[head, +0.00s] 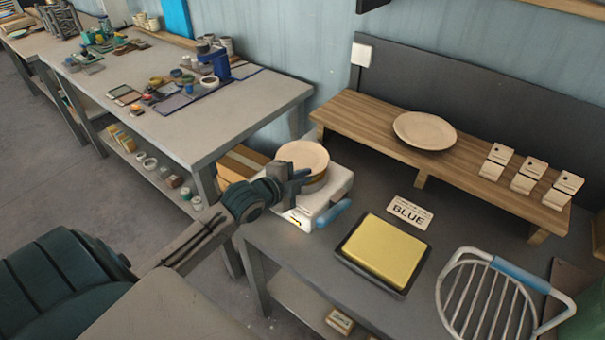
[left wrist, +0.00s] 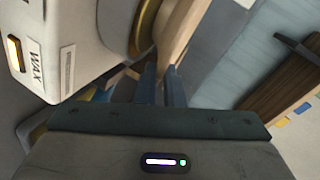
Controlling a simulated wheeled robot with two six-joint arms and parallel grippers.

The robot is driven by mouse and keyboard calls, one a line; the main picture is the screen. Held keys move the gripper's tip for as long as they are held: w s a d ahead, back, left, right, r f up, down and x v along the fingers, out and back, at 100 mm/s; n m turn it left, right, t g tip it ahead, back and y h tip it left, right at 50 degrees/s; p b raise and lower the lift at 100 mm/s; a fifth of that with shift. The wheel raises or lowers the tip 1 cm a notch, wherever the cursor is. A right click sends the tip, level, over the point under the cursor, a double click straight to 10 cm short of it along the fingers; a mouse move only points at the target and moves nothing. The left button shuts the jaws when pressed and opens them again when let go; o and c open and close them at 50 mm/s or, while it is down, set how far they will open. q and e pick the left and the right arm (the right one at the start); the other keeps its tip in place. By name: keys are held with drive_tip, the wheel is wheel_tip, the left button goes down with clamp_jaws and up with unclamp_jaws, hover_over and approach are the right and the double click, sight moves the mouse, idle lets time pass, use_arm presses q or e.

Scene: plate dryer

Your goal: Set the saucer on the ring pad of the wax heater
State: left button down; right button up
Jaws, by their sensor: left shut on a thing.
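A tan saucer (head: 303,156) lies roughly level over the white wax heater (head: 326,203) at the near table's left end. My left gripper (head: 303,176) is shut on the saucer's near rim. In the left wrist view, the fingers (left wrist: 161,83) meet the saucer's edge (left wrist: 183,25). The brass ring pad (left wrist: 146,28) of the heater, labelled WAX (left wrist: 38,64), shows right beside the saucer's underside. I cannot tell whether saucer and pad touch. The saucer hides most of the pad in the head view. My right gripper is not in view.
A larger plate (head: 425,130) sits on a wooden riser (head: 365,121) with several small tags. A yellow pad in a dark tray (head: 385,254), a BLUE card (head: 409,212) and a wire rack (head: 490,300) lie to the right. A blue handle (head: 333,212) sticks out beside the heater.

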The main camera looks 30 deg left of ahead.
use_arm(q)
drive_tip(key=shift+f, duration=0.1)
drive_tip(key=c, duration=2)
unclamp_jaws()
drive_tip(key=shift+f, duration=0.15)
drive_tip(key=o, duration=0.4)
drive_tip(key=shift+o, duration=0.2)
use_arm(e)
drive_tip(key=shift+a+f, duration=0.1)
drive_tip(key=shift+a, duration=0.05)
use_arm(q)
drive_tip(key=shift+r, duration=0.2)
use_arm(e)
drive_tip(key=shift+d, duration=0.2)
use_arm(q)
drive_tip(key=shift+s+a+r, duration=0.1)
drive_tip(key=shift+s, duration=0.35)
drive_tip(key=p+v, duration=0.1)
drive_tip(key=v, duration=1)
drive_tip(key=shift+p, duration=0.4)
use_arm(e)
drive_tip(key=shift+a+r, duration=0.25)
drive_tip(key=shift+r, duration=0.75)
use_arm(q)
drive_tip(key=shift+r, duration=0.1)
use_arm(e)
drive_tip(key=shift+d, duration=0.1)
